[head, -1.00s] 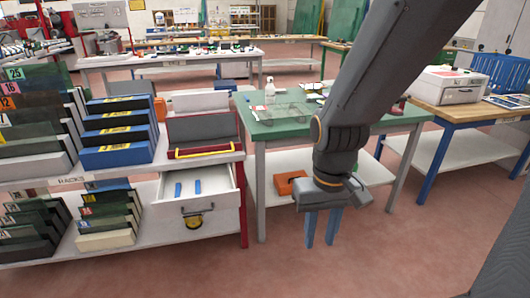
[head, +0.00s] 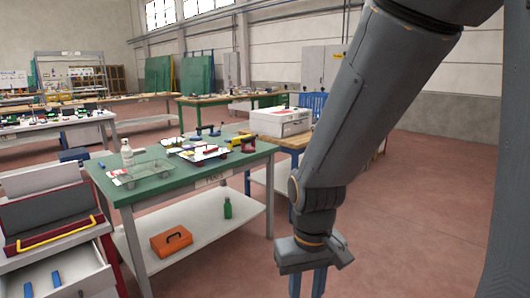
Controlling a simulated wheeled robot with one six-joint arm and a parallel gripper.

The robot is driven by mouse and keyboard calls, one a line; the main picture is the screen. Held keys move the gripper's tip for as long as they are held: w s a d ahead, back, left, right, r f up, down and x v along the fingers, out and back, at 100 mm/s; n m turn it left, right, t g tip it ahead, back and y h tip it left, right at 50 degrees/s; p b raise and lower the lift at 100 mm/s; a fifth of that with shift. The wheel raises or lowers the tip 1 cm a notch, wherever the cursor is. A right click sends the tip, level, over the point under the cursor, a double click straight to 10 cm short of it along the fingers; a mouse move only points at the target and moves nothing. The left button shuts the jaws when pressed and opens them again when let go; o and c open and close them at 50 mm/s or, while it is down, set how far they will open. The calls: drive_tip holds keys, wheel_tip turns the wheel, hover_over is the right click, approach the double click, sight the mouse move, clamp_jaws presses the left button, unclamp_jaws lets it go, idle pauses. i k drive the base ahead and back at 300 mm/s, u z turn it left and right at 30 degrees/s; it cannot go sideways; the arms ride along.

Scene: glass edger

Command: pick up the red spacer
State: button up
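I cannot make out a red spacer for certain. A small red item (head: 248,147) lies at the right end of the green table, but it is too small to name. Two blue pieces, one on the left (head: 28,288) and one on the right (head: 57,279), lie in the open drawer (head: 84,285) at the lower left. My gripper (head: 308,287) hangs pointing down, right of the green table, with its two blue fingers apart and nothing seen between them. The fingertips are near the bottom edge of the picture.
The green table (head: 150,200) carries a wire basket (head: 145,174), a white bottle (head: 127,152) and papers. Its lower shelf holds an orange box (head: 171,241) and a green bottle (head: 228,208). A white machine (head: 282,122) stands behind. The floor at right is clear.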

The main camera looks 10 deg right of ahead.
sight(208, 151)
drive_tip(key=z, duration=0.8)
drive_tip(key=i, duration=1)
drive_tip(key=u, duration=0.55)
drive_tip(key=i, duration=0.8)
drive_tip(key=u, duration=0.8)
drive_tip(key=k, duration=0.55)
drive_tip(key=u, duration=0.75)
drive_tip(key=i, duration=1.45)
drive_tip(key=z, duration=0.65)
drive_tip(key=i, duration=0.85)
drive_tip(key=z, duration=0.25)
